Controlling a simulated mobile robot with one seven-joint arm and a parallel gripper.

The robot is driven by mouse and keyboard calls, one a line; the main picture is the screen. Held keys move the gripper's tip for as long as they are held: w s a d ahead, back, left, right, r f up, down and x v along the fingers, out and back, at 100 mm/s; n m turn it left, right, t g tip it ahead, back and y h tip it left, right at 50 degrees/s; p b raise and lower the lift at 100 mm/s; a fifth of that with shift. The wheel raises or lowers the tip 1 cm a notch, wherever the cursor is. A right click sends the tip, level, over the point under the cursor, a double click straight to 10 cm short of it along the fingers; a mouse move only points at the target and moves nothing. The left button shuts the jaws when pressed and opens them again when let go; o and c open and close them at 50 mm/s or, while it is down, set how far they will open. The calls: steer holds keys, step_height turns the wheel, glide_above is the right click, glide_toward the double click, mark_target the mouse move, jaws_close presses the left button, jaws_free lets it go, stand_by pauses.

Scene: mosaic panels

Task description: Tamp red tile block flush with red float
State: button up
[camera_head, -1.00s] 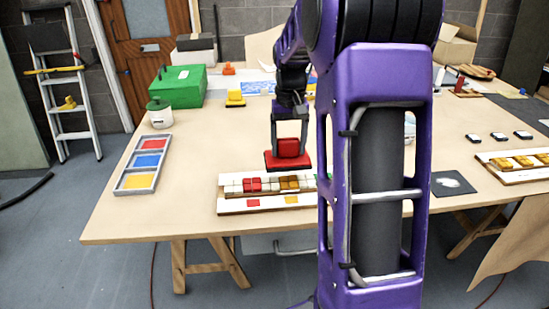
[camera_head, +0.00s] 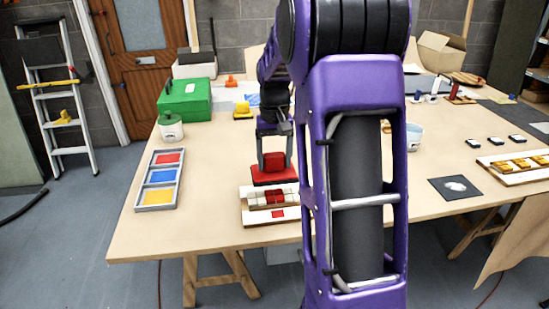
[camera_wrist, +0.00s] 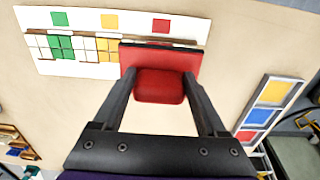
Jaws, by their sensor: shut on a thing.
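My gripper (camera_head: 275,160) is shut on the red float (camera_head: 275,177), a flat red plate with a rounded red grip. The float also shows in the wrist view (camera_wrist: 160,87), between the fingers. The white mosaic panel (camera_head: 256,220) lies at the table's front edge. Its red tile block (camera_head: 274,197) shows just in front of the float in the head view. In the wrist view the float covers that part of the panel, with the red square (camera_wrist: 160,26) beyond it. I cannot tell whether the float touches the panel. My arm hides the panel's right part in the head view.
Green tiles (camera_wrist: 61,47) and yellow tiles (camera_wrist: 109,47) sit in the panel's row. A grey tray (camera_head: 159,179) with red, blue and yellow sections lies left. A second panel with yellow blocks (camera_head: 515,165) lies right. The table between tray and panel is clear.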

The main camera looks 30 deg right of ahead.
mark_target(275, 172)
steer(key=shift+d+f+b, duration=0.1)
steer(key=shift+f+b, duration=1.95)
steer(key=shift+f, duration=0.9)
steer(key=shift+f+b, duration=0.4)
steer(key=shift+f, duration=0.35)
steer(key=shift+s+f, duration=0.15)
steer(key=shift+f, duration=0.05)
stand_by(0.4)
step_height(275, 172, up, 5)
steer(key=p, duration=0.4)
steer(key=shift+r, duration=0.1)
steer(key=shift+r+p, duration=0.5)
steer(key=shift+r, duration=0.55)
